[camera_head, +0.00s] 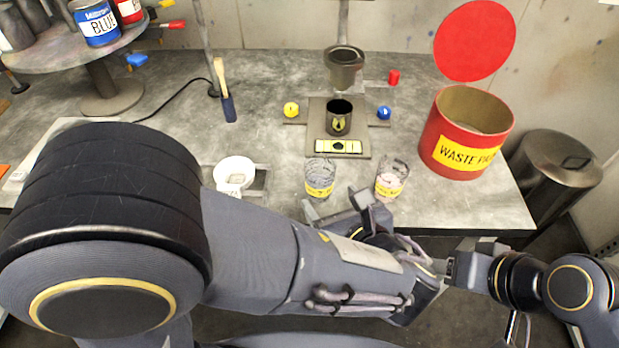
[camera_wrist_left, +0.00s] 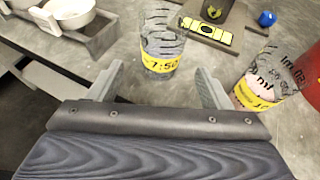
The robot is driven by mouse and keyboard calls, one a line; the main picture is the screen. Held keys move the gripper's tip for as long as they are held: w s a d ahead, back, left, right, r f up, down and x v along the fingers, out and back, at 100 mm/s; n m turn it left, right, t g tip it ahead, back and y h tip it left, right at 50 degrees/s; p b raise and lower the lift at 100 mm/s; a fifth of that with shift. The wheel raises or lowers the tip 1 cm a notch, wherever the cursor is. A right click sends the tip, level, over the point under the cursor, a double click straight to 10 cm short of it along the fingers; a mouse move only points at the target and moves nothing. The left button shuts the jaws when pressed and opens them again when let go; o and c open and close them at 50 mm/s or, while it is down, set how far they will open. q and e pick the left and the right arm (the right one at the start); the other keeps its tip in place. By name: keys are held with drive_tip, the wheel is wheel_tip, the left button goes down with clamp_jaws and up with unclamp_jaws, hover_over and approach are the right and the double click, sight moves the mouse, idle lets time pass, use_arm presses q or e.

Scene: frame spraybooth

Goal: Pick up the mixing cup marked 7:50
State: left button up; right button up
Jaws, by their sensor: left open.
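The mixing cup marked 7:50 (camera_wrist_left: 161,40) is clear, with dark ring lines and a yellow label. It stands upright on the bench and also shows in the head view (camera_head: 319,174). My left gripper (camera_wrist_left: 160,78) is open and empty, its fingers reaching toward the cup's near side. The cup is just beyond and between the fingertips; I cannot tell whether they touch it. In the head view my left gripper (camera_head: 335,204) is at the bench's front edge, just in front of the cup. My right arm is at the lower right; its jaws cannot be made out.
A second clear cup (camera_head: 391,176) with a yellow label and pinkish contents stands close on the right. A white bowl-like cup (camera_head: 234,172) sits on a scale at left. A stand (camera_head: 339,146) with a dark cup is behind. A red waste can (camera_head: 461,130) stands at right.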

sight(325, 189)
use_arm(q)
drive_tip(key=x, duration=0.7)
drive_tip(key=shift+w, duration=0.4)
drive_tip(key=shift+r, duration=0.1)
